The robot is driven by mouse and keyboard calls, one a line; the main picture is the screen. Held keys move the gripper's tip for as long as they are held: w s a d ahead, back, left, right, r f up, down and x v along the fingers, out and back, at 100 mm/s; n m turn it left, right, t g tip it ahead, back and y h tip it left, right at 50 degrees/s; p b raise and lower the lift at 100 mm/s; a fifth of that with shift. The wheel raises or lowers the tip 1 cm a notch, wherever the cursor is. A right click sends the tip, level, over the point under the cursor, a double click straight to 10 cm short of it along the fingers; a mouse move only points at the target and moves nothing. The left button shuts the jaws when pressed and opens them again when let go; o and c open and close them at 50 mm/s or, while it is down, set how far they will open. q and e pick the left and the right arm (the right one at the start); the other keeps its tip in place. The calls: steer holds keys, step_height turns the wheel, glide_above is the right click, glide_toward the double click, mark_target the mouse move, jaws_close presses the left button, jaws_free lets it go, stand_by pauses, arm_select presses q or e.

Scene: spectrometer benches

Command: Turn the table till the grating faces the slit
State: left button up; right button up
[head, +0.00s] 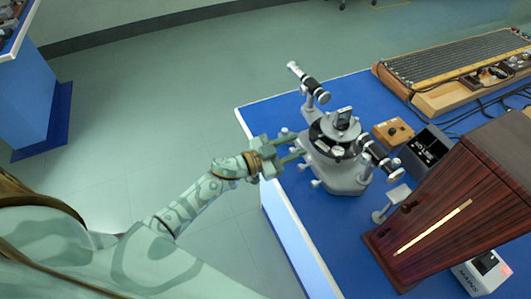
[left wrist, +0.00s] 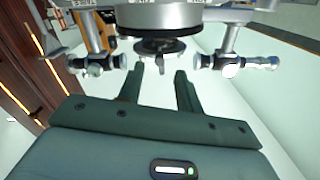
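The spectrometer (head: 338,178) stands on the blue bench, a grey instrument with a round table (head: 325,148) in its middle. A small dark upright plate, looking like the grating (head: 343,117), stands on top. One tube (head: 310,85) points to the back left and another (head: 382,160) to the front right, toward the wooden lamp box. I cannot tell the slit itself. My left gripper (head: 290,148) is at the instrument's left side; its fingers are apart. In the left wrist view the fingers (left wrist: 160,88) point at the underside of the round table, with a small lever (left wrist: 162,84) between or beyond them. Contact is unclear.
The wooden box (head: 470,190) with a glowing strip stands at the front right. A small stand with a pale plate (head: 392,203) is beside it. A wooden control box (head: 392,132), a dark meter (head: 427,148) and a long slatted apparatus (head: 445,65) lie behind. Floor left of the bench is clear.

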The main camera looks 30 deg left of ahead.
arm_select(q)
steer(key=v, duration=1)
steer(key=shift+p, duration=0.35)
steer(key=s+a+f+n+g+y, duration=0.1)
steer(key=s+a+f+y, duration=0.2)
steer(key=f, duration=0.5)
steer(key=s+a+f+n+g+y, duration=0.1)
steer(key=s+a+f+n+y, duration=0.1)
steer(key=a+f+y, duration=0.35)
steer(key=s+a+f+n+g+y, duration=0.1)
steer(key=s+f+g, duration=0.15)
steer(key=f, duration=0.65)
steer(key=s+f+n+g+y, duration=0.1)
steer(key=s+f+g, duration=0.2)
steer(key=s+f, duration=0.5)
steer(key=s+f+g+y, duration=0.1)
steer(key=s+f+g, duration=0.3)
steer(key=s, duration=0.7)
steer(key=s+d+f+g, duration=0.1)
steer(key=s+d+f, duration=0.1)
steer(key=s, duration=0.5)
steer(key=s+d+f+n+g, duration=0.1)
steer(key=s+d, duration=0.3)
steer(key=s, duration=0.4)
steer(key=shift+s+d+f+h, duration=0.2)
steer(key=shift+d+f+h, duration=0.2)
steer(key=shift+f, duration=0.2)
steer(key=shift+w, duration=0.1)
